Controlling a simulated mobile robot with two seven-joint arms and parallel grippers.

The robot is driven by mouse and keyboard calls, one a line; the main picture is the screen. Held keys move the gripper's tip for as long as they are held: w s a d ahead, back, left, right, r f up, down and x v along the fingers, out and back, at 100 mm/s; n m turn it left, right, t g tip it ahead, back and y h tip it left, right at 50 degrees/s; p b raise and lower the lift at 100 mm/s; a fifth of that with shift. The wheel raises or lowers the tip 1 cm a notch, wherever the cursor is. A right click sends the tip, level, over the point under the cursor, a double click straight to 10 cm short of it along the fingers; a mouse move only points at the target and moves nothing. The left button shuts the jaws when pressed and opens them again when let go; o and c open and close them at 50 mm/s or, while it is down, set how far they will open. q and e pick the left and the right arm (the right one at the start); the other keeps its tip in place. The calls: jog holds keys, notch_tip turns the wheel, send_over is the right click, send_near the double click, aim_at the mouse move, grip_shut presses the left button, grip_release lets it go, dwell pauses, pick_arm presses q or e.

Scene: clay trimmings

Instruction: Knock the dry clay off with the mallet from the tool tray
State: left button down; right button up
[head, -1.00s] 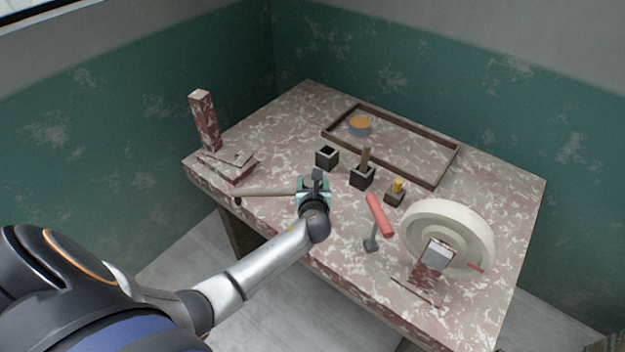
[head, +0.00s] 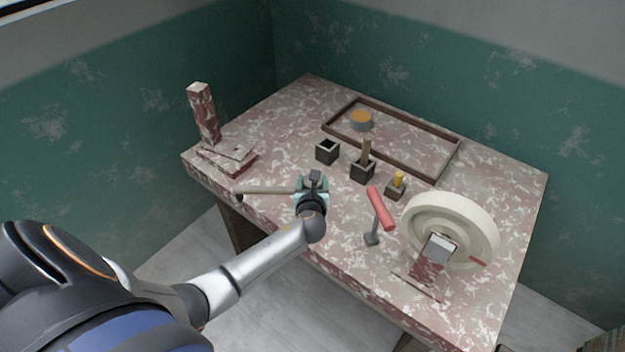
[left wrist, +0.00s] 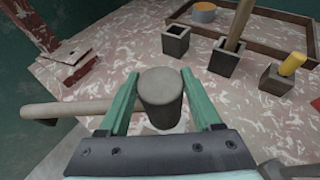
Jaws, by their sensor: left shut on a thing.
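My left gripper (head: 313,186) is shut on a dark grey cylinder (left wrist: 160,92), which stands between its teal fingers in the left wrist view and looks like a mallet head. A pale wooden handle (head: 265,190) runs left from the gripper; it also shows in the left wrist view (left wrist: 75,108). The left finger hides where handle and cylinder meet. A small dark piece sits under the handle's far left end. A cream wheel (head: 420,215) stands upright at the table's right, with a small red mark. I cannot make out dry clay for certain. My right gripper is not in view.
A wood-rimmed tray (head: 445,165) at the back holds an orange-topped grey pot (head: 360,119). Three dark square holders stand before it: one empty (head: 327,152), one with a wooden stick (head: 362,172), one with a yellow piece (head: 396,190). A blotchy pillar (head: 204,115) stands left.

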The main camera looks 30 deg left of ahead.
pick_arm(q)
jog(key=shift+f, duration=0.1)
notch_tip(320, 180, down, 4)
jog(key=b, duration=0.3)
jog(key=shift+w, duration=0.1)
jog(key=shift+r+p, duration=0.2)
jog(key=shift+p, duration=0.1)
jog(key=shift+f, duration=0.25)
dwell(0.7)
jog(key=shift+f+p, duration=0.4)
dwell(1.6)
jog(key=shift+s+f, duration=0.2)
jog(key=shift+f, duration=0.1)
dwell(0.4)
jog(key=shift+r, duration=0.1)
